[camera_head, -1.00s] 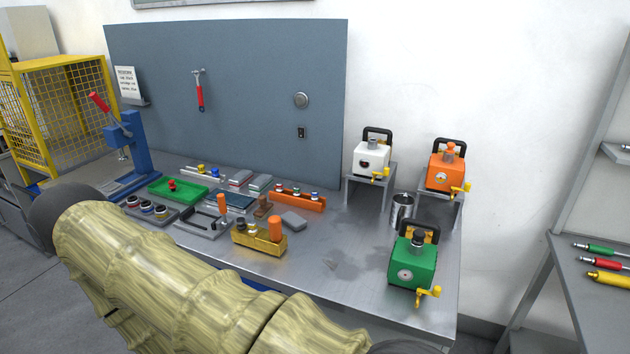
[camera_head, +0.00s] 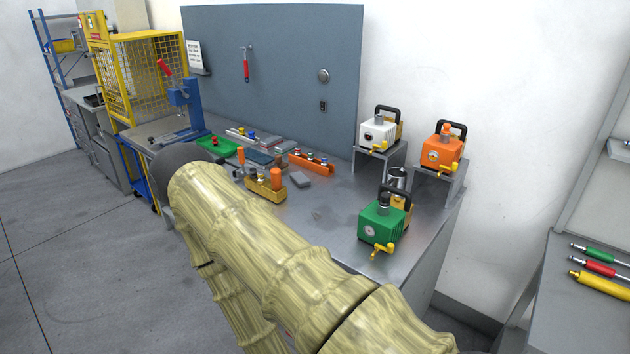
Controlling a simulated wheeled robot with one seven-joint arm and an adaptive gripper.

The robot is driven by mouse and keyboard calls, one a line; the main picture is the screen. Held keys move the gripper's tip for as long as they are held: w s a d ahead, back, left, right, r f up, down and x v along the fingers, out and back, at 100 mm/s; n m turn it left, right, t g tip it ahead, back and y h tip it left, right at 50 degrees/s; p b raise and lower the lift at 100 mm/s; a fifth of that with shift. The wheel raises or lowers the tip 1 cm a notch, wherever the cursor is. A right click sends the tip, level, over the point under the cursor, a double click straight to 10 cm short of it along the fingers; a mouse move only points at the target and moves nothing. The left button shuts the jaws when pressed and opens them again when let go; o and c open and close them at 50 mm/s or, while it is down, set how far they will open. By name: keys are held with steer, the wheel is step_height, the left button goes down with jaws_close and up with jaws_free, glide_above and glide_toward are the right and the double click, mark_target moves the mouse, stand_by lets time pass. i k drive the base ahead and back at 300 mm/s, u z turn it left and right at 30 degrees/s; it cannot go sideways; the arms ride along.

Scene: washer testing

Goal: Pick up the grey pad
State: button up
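A small grey block (camera_head: 300,180), which looks like the grey pad, lies flat on the metal workbench (camera_head: 325,222). It is to the right of a yellow holder (camera_head: 267,191) and in front of an orange rack (camera_head: 312,163). More flat greyish pieces (camera_head: 270,145) lie farther back, too small to tell apart. My arm in its yellowish sleeve crosses the lower middle and hides the bench's near left part. My gripper is not in view.
A green pump-like unit (camera_head: 383,222) stands at the bench's right front. White (camera_head: 378,133) and orange (camera_head: 442,153) units stand on raised stands behind, near a metal cup (camera_head: 397,178). A blue press (camera_head: 187,105) stands at left. Bare bench lies around the grey block.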

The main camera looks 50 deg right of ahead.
mark_target(299, 179)
steer(key=z, duration=1.1)
